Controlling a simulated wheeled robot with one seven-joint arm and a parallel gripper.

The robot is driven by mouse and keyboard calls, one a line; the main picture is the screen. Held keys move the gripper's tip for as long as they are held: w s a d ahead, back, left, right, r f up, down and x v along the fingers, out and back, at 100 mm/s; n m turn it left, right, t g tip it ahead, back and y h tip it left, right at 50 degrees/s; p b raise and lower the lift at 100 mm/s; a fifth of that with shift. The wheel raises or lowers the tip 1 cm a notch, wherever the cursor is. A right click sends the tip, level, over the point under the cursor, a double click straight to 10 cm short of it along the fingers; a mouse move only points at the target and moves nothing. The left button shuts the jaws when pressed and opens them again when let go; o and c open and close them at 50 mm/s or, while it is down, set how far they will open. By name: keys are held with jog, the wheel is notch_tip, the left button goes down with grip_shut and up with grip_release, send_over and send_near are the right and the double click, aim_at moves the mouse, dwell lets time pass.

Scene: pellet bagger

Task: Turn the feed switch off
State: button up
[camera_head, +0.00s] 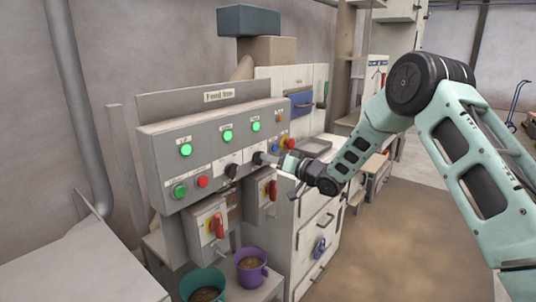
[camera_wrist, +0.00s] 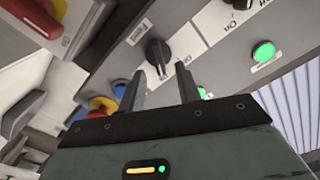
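A grey control panel (camera_head: 160,150) under a sign that seems to read "Feed line" carries two black rotary switches. The left switch (camera_head: 232,171) is clear of my gripper; it shows partly at the top edge of the wrist view (camera_wrist: 240,3), beside "On" and "Off" lettering. The right switch (camera_wrist: 157,55) lies just beyond and between my fingertips; it also shows in the head view (camera_head: 258,158). The gripper (camera_head: 277,160) points at the panel.
Green lamps (camera_head: 186,150) are lit along the panel. A red button (camera_head: 202,182) sits lower left. Red-and-yellow isolator switches (camera_head: 217,225) hang below. A purple bucket (camera_head: 250,270) and a teal bucket (camera_head: 203,282) stand underneath. Open floor lies to the right.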

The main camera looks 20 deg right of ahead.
jog(key=shift+x, duration=0.95)
grip_shut()
